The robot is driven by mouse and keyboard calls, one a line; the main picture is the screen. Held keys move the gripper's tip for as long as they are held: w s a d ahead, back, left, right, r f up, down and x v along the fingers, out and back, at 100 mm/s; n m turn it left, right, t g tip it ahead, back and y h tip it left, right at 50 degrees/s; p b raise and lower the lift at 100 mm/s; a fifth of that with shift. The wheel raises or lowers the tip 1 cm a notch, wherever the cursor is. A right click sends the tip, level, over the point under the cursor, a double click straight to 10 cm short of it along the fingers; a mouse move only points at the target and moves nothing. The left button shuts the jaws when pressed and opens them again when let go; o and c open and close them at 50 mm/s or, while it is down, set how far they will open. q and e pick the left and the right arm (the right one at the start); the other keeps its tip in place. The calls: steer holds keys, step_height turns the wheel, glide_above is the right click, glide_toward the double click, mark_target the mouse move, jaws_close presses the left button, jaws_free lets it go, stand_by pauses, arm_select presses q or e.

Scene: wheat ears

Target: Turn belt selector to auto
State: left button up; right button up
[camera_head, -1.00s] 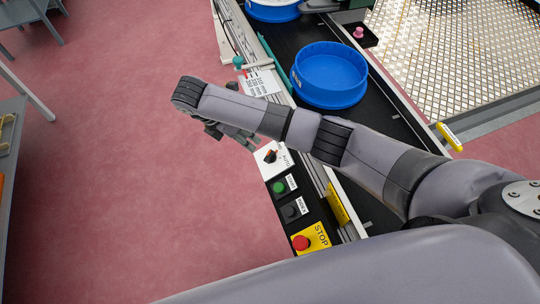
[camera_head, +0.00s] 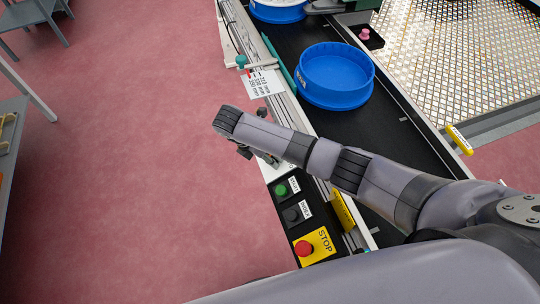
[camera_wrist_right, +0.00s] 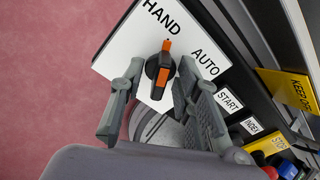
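The belt selector (camera_wrist_right: 160,72) is a black knob with an orange pointer on a white plate (camera_wrist_right: 117,47). In the right wrist view its pointer is aimed up, near the last letter of the HAND label (camera_wrist_right: 161,17); the AUTO label (camera_wrist_right: 206,62) is to the right. My right gripper (camera_wrist_right: 159,71) is open, with one finger on each side of the knob and visible gaps between. In the head view my right gripper (camera_head: 258,153) is over the selector plate and hides the knob. My left gripper is not in view.
Below the selector on the panel are a green START button (camera_head: 281,190), a black button (camera_head: 292,214) and a red STOP button (camera_head: 304,248). A blue tub (camera_head: 335,76) stands on the black conveyor belt (camera_head: 393,135). Open red floor lies to the left.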

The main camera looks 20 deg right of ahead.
steer(key=shift+c, duration=0.6)
jaws_close()
